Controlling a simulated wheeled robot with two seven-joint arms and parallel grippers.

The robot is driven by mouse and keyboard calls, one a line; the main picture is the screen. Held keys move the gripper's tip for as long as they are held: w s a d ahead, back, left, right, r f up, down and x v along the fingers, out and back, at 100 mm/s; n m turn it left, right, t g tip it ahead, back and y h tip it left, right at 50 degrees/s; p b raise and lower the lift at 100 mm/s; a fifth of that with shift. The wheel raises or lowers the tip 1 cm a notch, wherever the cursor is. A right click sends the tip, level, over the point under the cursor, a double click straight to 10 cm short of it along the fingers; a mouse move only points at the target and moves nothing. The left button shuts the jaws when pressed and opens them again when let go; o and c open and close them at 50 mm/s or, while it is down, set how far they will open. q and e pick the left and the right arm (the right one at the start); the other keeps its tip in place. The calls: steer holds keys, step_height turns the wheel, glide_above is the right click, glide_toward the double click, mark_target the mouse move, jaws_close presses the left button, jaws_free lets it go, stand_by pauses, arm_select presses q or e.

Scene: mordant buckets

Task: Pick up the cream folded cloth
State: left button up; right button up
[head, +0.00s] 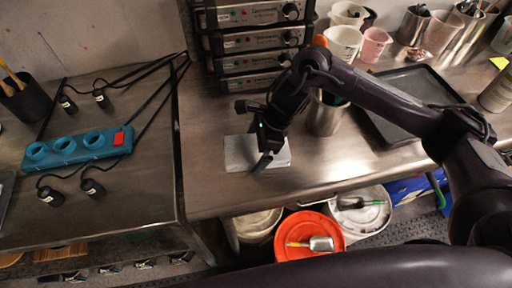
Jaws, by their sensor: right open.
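The cream folded cloth (239,153) looks like a pale, flat, greyish-white rectangle on the steel worktop, near its front edge. My right gripper (264,160) comes in from the right with its fingers pointing down over the right half of the cloth. It is open and hides part of the cloth. I cannot tell whether the fingertips touch it. My left gripper is not in view.
A stack of power supply units (250,62) stands behind the cloth. A black tray (408,100) and metal containers are to the right. A blue power strip (78,148) with cables lies on the left table. Buckets, including an orange-lidded one (309,236), stand below the front edge.

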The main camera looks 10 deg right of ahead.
steer(key=c, duration=0.7)
steer(key=shift+r, duration=0.1)
steer(key=shift+c, duration=0.2)
